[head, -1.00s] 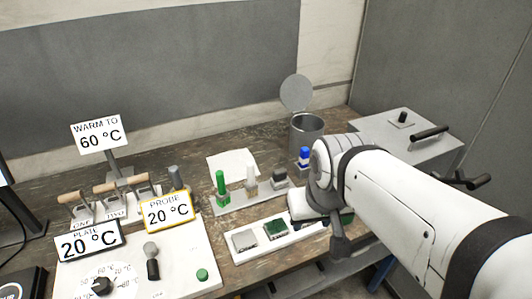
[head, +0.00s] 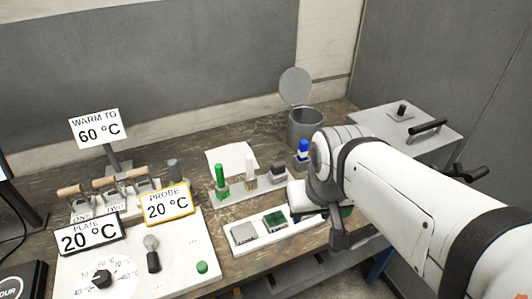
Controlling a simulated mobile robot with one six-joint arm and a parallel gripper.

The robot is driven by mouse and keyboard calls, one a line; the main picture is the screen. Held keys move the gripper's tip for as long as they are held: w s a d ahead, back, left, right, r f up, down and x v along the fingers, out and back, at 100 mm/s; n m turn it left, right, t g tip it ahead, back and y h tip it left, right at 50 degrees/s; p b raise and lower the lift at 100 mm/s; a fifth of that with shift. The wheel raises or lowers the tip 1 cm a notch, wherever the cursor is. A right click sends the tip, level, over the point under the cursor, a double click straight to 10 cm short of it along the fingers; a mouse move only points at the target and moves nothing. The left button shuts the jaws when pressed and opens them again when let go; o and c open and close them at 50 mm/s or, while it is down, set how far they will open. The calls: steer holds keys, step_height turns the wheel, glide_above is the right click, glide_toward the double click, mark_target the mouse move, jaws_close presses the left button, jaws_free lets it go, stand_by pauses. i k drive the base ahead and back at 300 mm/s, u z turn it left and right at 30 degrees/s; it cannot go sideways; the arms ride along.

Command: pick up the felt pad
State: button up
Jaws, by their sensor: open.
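I cannot tell for sure which thing is the felt pad. A small grey block with a darker top (head: 278,173) stands at the right part of a grey holder (head: 230,199), beside a green-handled tool (head: 221,180) and a pale tool (head: 250,174). A white strip tray (head: 259,248) in front holds a grey square (head: 243,233) and a green square (head: 274,221); my arm hides its right end. My gripper (head: 340,240) is partly seen below my wrist, over the tray's right end, open. Its fingertips are not clear, and I see nothing held.
A blue-topped item (head: 303,149) stands behind my wrist, near an open-lidded metal can (head: 304,126). A control panel with signs (head: 190,250) fills the left front. A grey box (head: 405,130) stands at the right.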

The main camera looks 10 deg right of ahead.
mark_target(278, 173)
steer(key=u, duration=0.05)
steer(key=k, duration=1.05)
steer(key=z, duration=0.6)
steer(key=i, duration=1.5)
